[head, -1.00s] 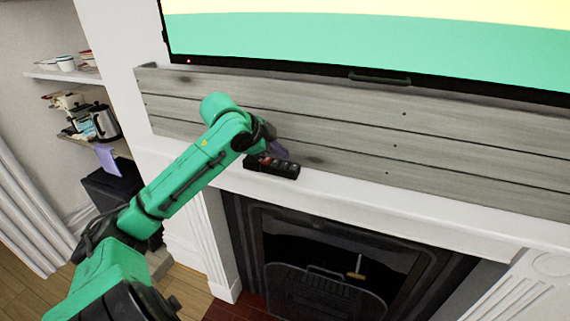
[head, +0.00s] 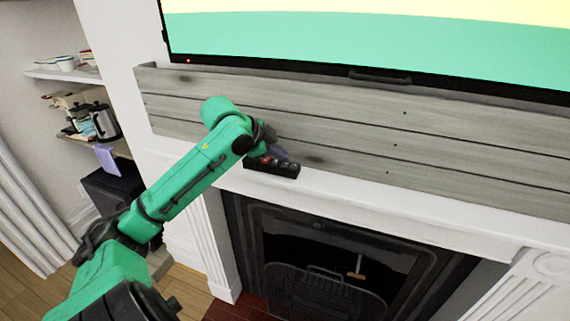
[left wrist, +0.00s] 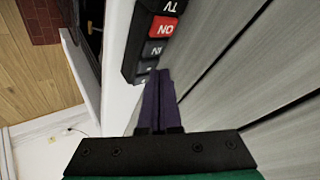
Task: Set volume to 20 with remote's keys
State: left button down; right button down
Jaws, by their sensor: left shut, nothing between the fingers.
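The black remote (head: 284,171) lies on the white mantel shelf, against the grey wood boards. In the left wrist view the remote (left wrist: 146,62) shows a red key marked ON, a "TV" label and grey keys nearer the fingers. My left gripper (head: 279,153) is at the remote, with its purple fingers closed together. In the left wrist view the fingertips (left wrist: 160,73) are beside the remote's grey keys; I cannot tell whether they touch one. The fingers hide part of the remote. The television (head: 380,45) shows yellow and green bands, and no volume number is visible. My right gripper is not in view.
The white mantel shelf (head: 400,216) is clear to the right of the remote. The grey boards (head: 400,145) rise right behind it. Below is a dark fireplace (head: 330,265). Shelves with bowls and a kettle (head: 105,122) stand at the far left.

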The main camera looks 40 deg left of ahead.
aim_at(281, 164)
pick_arm(q)
jog(key=shift+f, duration=0.4)
dwell(0.4)
dwell(0.4)
jog(key=shift+r+p, duration=0.75)
jog(key=shift+r, duration=0.05)
notch_tip(281, 164, up, 5)
jog(key=p, duration=0.5)
jog(key=shift+r, duration=0.1)
